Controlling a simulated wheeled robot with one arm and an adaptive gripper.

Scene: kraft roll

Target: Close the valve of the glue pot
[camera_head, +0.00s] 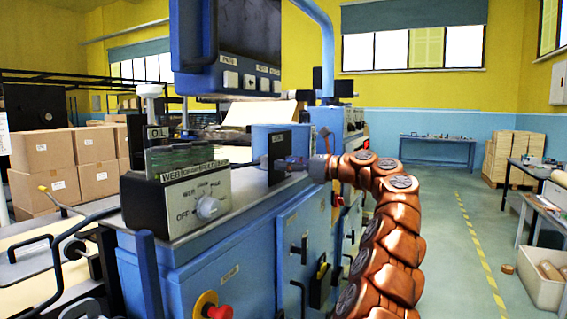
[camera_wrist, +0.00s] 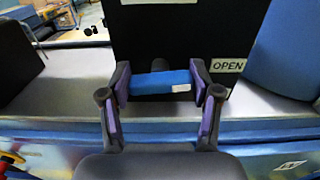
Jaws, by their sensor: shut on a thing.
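The valve's blue handle (camera_wrist: 158,83) lies crosswise in the wrist view in front of a black plate (camera_wrist: 150,45), with a small white mark near its right end. A dark stem shows just behind it. A white OPEN label (camera_wrist: 227,65) is on the plate to the right of the handle. My gripper (camera_wrist: 160,88) has its purple-padded fingers at both ends of the handle and is shut on it. In the head view my gripper (camera_head: 298,164) reaches from the right to the black plate (camera_head: 279,158) beside a blue housing (camera_head: 262,133); the handle is hard to make out there.
A grey control box (camera_head: 180,195) with a selector knob and an oil holder (camera_head: 172,155) stand left on the machine top. A blue-framed screen (camera_head: 245,50) hangs above. A red knob on yellow (camera_head: 214,308) is on the front. The aisle at right is mostly clear.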

